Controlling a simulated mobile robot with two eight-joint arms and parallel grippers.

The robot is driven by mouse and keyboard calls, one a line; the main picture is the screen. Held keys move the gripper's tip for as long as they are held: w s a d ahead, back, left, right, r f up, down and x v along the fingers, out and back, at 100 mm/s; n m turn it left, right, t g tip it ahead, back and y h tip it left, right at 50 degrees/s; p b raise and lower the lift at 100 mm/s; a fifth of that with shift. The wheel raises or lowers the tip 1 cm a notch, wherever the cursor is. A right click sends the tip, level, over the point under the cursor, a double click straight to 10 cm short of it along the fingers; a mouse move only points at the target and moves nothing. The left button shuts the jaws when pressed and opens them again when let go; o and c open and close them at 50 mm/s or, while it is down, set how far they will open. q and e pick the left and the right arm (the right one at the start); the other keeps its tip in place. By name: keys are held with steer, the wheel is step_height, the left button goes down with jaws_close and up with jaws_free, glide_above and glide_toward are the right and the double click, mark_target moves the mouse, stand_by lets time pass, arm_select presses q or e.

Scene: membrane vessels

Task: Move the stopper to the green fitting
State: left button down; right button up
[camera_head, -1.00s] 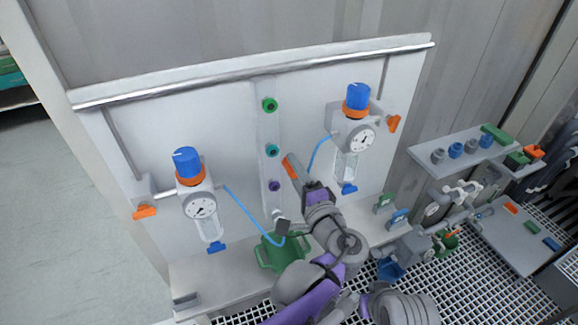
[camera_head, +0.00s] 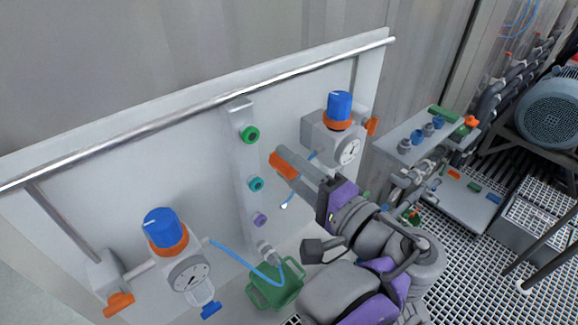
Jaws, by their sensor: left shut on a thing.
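The green fitting (camera_head: 250,134) is the top one on the pale vertical strip of the panel, and its opening looks free. My left gripper (camera_head: 300,170) is right of the strip, near the height of the teal fitting and apart from the green one. It is shut on a small piece with an orange end (camera_head: 282,164), which appears to be the stopper. The piece points up and left; the fingers hide part of it. My right gripper is not in view.
Below the green fitting are a teal fitting (camera_head: 256,184) and a purple fitting (camera_head: 260,220). Blue-capped regulators stand left (camera_head: 163,230) and right (camera_head: 338,108). A blue hose (camera_head: 235,256) runs low on the left. A green container (camera_head: 272,290) sits below. A rail (camera_head: 200,108) crosses above.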

mark_target(275, 155)
arm_select(q)
steer(key=shift+s+a+r, duration=0.1)
steer(key=shift+s+r, duration=0.15)
steer(key=shift+r, duration=0.05)
steer(key=shift+x, duration=2.85)
steer(key=shift+p, duration=0.4)
stand_by(0.7)
steer(key=shift+w+a, duration=0.35)
steer(key=shift+w, duration=0.15)
stand_by(0.5)
steer(key=shift+c, duration=1.7)
jaws_free()
